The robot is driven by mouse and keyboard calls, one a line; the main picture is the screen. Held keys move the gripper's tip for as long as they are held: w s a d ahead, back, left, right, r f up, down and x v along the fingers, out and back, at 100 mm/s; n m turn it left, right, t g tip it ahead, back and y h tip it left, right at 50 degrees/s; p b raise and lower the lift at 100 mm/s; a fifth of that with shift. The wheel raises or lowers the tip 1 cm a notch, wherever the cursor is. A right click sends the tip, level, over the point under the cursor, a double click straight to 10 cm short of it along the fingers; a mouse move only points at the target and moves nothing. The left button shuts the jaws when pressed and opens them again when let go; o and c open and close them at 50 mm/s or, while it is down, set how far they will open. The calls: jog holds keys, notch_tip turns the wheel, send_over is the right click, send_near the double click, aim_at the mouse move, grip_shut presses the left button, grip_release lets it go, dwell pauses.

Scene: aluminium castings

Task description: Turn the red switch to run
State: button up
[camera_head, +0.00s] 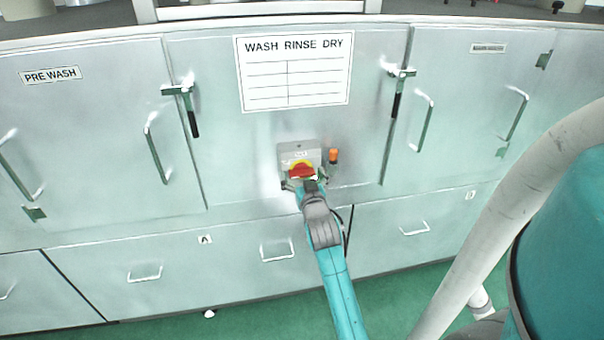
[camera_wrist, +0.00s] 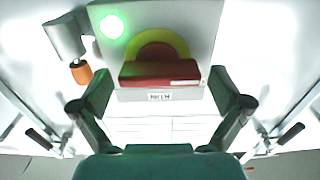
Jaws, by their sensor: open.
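The red switch (camera_head: 302,172) is a red handle on a yellow disc, on a grey box (camera_head: 298,148) on the front of the steel washer. In the wrist view the red handle (camera_wrist: 160,74) lies level across the picture, in front of the yellow disc (camera_wrist: 160,44). A small label, hard to read, sits just below it. My gripper (camera_wrist: 162,92) is open, with one finger on each side of the handle and a gap showing on both sides. In the head view my gripper (camera_head: 302,184) is at the switch and partly covers its lower side.
An orange knob (camera_head: 333,156) sits right of the box; it also shows in the wrist view (camera_wrist: 82,72). A round green light (camera_wrist: 112,27) glows on the box there. Doors with handles (camera_head: 155,150) and black-gripped latches (camera_head: 190,110) flank the panel. Drawers are below.

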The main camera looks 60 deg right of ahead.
jog(key=shift+w+d, duration=0.25)
jog(key=shift+d, duration=0.05)
jog(key=shift+c, duration=0.3)
jog(key=c, duration=1)
